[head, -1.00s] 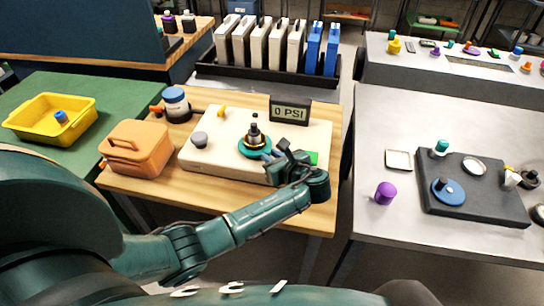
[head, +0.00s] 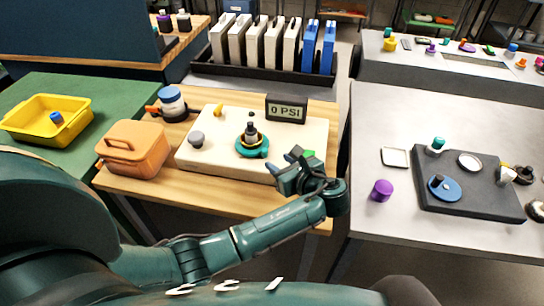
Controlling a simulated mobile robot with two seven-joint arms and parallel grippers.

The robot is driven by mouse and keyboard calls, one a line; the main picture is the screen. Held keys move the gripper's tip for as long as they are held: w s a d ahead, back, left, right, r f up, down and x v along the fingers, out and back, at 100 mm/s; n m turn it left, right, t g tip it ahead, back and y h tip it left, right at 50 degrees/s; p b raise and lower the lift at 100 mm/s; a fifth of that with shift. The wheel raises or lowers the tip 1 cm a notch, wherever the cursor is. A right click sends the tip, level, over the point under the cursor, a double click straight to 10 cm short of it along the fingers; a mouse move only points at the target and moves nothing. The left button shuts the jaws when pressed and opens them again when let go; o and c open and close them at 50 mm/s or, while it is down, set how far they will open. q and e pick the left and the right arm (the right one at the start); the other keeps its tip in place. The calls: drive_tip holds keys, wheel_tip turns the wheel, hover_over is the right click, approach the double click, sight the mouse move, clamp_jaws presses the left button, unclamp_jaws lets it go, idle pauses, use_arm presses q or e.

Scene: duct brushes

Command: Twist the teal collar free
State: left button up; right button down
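The teal collar (head: 241,152) is a ring around the base of an upright dark fitting with a brass-coloured part (head: 251,133). The fitting stands on a cream panel (head: 215,163) on the wooden table. My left gripper (head: 283,160) is just right of the collar, pointing toward it, with a small gap between them. Its fingers look spread, and nothing shows between them. The gripper hides part of the panel's right front and part of a green patch there. My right gripper is not in view.
A 0 PSI display (head: 287,109) stands behind the fitting. A grey knob (head: 196,138) and a yellow part (head: 218,110) are on the panel's left. An orange case (head: 133,150) and a blue-lidded jar (head: 172,102) stand farther left. A purple cylinder (head: 381,190) is on the grey table.

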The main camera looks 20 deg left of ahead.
sight(263, 154)
use_arm(q)
drive_tip(key=v, duration=0.6)
drive_tip(key=shift+s+d+r, duration=0.2)
drive_tip(key=shift+d, duration=0.05)
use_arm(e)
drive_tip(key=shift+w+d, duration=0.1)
use_arm(q)
drive_tip(key=shift+c, duration=0.3)
